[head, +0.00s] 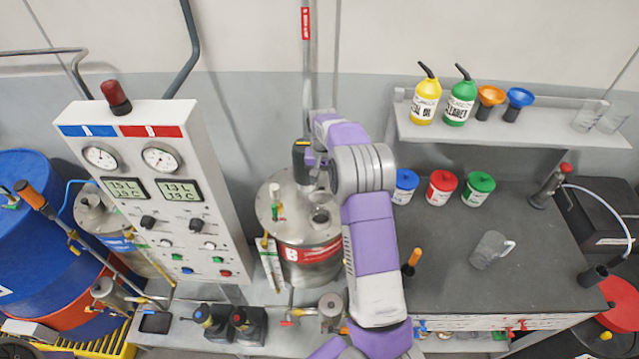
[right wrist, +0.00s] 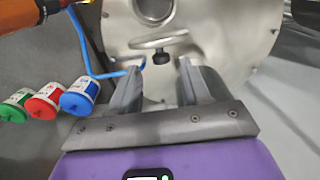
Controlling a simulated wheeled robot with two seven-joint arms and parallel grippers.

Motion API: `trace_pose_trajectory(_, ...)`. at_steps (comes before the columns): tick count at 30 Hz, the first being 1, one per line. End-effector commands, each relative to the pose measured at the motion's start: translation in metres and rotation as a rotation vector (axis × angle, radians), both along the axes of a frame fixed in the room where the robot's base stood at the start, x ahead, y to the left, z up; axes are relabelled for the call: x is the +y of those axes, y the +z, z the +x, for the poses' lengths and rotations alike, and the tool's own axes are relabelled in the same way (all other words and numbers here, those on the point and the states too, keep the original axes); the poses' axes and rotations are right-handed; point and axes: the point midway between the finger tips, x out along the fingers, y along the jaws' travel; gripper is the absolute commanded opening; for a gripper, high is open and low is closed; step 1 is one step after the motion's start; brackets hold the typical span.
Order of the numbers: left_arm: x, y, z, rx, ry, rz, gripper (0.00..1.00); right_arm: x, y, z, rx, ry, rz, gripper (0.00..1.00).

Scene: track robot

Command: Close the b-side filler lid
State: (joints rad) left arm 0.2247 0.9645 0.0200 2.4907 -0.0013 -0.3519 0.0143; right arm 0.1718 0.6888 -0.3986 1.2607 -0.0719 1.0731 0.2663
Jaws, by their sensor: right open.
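The B-side tank (head: 310,252) is a steel drum with a red B label, standing in the middle of the head view. A round filler opening (head: 320,218) shows on its top; it also shows at the upper edge of the right wrist view (right wrist: 153,8). A black knob (right wrist: 162,57) on a curved metal piece lies below that opening in the right wrist view; I cannot tell if this is the lid's handle. My right gripper (right wrist: 158,66) is open, its fingers either side of the knob, with no clear contact. In the head view my right arm partly hides the tank top.
A gauge panel (head: 165,190) stands left of the tank. A blue hose (right wrist: 92,60) runs near the left finger in the right wrist view. Blue, red (head: 441,188) and green pots stand on the dark bench (head: 540,235) at right, with a clear jug (head: 490,250).

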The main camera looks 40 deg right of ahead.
Motion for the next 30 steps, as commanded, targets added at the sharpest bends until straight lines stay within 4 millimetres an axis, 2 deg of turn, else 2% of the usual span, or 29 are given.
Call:
trace_pose_trajectory(6, 0.0, 0.004, 0.0, 0.0, 0.0, 0.0, 0.41, 0.001, -0.025, 0.0, 0.001, 0.001, 0.001, 0.47)
trace_pose_trajectory(16, 0.0, 0.004, 0.0, 0.0, 0.0, 0.0, 0.41, 0.001, -0.03, 0.0, -0.002, 0.002, -0.001, 0.47)
trace_pose_trajectory(25, 0.0, 0.004, 0.0, 0.0, 0.0, 0.0, 0.41, 0.001, -0.03, 0.0, -0.002, 0.002, -0.001, 0.03)
trace_pose_trajectory(26, 0.0, 0.004, 0.0, 0.0, 0.0, 0.0, 0.41, 0.001, -0.03, 0.0, -0.002, 0.002, -0.001, 0.0)
trace_pose_trajectory(30, 0.0, 0.004, 0.0, 0.0, 0.0, 0.0, 0.41, 0.0, -0.029, 0.0, -0.002, 0.002, -0.001, 0.0)
